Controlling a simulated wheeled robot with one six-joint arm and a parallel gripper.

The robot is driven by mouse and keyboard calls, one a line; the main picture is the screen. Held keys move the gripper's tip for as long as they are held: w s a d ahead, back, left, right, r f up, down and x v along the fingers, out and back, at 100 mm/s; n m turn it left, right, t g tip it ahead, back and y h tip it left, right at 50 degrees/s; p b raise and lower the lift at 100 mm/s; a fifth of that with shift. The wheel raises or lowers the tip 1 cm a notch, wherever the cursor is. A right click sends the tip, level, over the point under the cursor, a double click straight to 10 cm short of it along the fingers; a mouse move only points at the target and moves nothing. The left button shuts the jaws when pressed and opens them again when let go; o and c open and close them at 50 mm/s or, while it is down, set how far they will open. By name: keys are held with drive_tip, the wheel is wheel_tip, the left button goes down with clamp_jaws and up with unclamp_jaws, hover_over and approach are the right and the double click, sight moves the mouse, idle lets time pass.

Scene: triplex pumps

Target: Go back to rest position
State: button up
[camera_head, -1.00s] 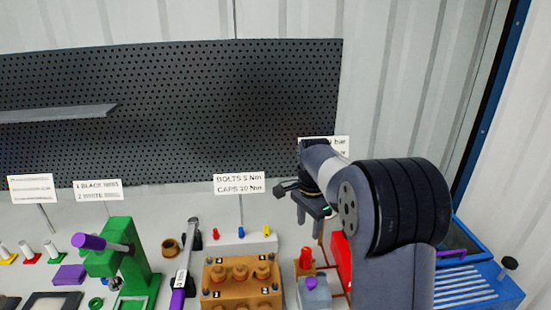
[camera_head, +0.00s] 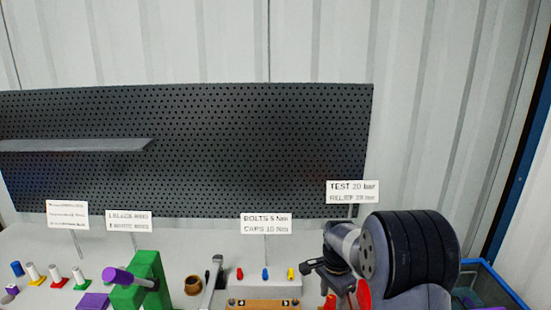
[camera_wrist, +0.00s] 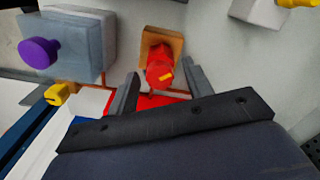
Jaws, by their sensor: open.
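My gripper (camera_wrist: 160,91) is open, with its two grey fingers apart in the wrist view. Between and beyond the fingertips stands a red fitting (camera_wrist: 160,66) with a yellow mark, on an orange-brown block (camera_wrist: 152,37). I cannot tell whether a finger touches it; nothing appears gripped. In the head view my arm (camera_head: 400,250) is at the lower right, its gripper hanging over the bench below the TEST sign (camera_head: 352,192). The fingertips are cut off or hidden there.
A grey block with a purple knob (camera_wrist: 39,53) and a yellow knob (camera_wrist: 58,94) are near the gripper. A green press (camera_head: 140,272), a wrench (camera_head: 212,285) and an orange block (camera_head: 262,305) stand left of the arm. A blue tray (camera_head: 497,283) lies right. A pegboard (camera_head: 250,150) stands behind.

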drive_tip(key=shift+r, duration=0.35)
wheel_tip(320, 180, up, 10)
drive_tip(key=b, duration=0.1)
wheel_tip(320, 180, down, 11)
drive_tip(key=shift+p, duration=0.6)
drive_tip(key=shift+r+n, duration=0.2)
drive_tip(key=shift+n, duration=0.1)
drive_tip(key=n+p, duration=0.1)
drive_tip(key=n, duration=0.4)
drive_tip(key=shift+n, duration=0.3)
drive_tip(key=n+p, duration=0.3)
drive_tip(key=n, duration=0.4)
drive_tip(key=shift+r, duration=0.1)
wheel_tip(320, 180, up, 9)
drive_tip(key=b, duration=0.1)
drive_tip(key=shift+b, duration=0.35)
